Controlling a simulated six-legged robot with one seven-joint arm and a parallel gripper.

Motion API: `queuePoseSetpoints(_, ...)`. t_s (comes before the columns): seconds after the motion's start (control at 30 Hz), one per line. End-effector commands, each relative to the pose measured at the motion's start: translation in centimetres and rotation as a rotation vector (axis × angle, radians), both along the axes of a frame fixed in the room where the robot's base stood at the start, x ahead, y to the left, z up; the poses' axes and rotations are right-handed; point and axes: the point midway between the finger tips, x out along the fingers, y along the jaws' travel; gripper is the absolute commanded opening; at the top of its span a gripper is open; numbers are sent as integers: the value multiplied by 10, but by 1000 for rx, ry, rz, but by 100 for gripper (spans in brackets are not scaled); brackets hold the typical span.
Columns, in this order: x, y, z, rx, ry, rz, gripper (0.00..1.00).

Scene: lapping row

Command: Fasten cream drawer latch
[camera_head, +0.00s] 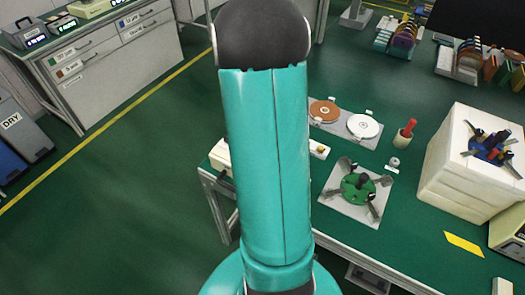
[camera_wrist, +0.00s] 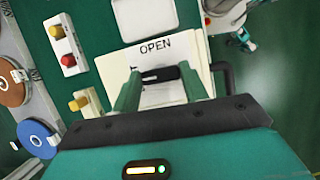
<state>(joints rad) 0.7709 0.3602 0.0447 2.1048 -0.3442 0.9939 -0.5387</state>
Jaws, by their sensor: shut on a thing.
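A cream panel marked OPEN (camera_wrist: 155,48) lies under my gripper in the wrist view. My gripper (camera_wrist: 160,73) has its two teal fingers closed on a short black latch handle (camera_wrist: 163,72) just below the word OPEN. The handle lies roughly across the picture between the fingertips. Part of the cream panel is hidden by the fingers and the wrist. In the head view my arm covers the gripper and the latch; only a small cream piece (camera_head: 220,155) shows at the arm's left, by the table edge.
A switch box with red and yellow buttons (camera_wrist: 65,45) and a yellow knob (camera_wrist: 79,103) sit left of the panel. A brown disc (camera_wrist: 10,80) and a blue disc (camera_wrist: 38,140) are farther left. A green fixture (camera_head: 358,187) and a cream block (camera_head: 465,165) stand on the table's right.

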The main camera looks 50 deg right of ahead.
Motion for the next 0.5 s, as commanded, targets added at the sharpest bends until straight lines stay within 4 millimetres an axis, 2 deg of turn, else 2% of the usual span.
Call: queuePoseSetpoints(0.5,1,0,0,-1,-2,64,21)
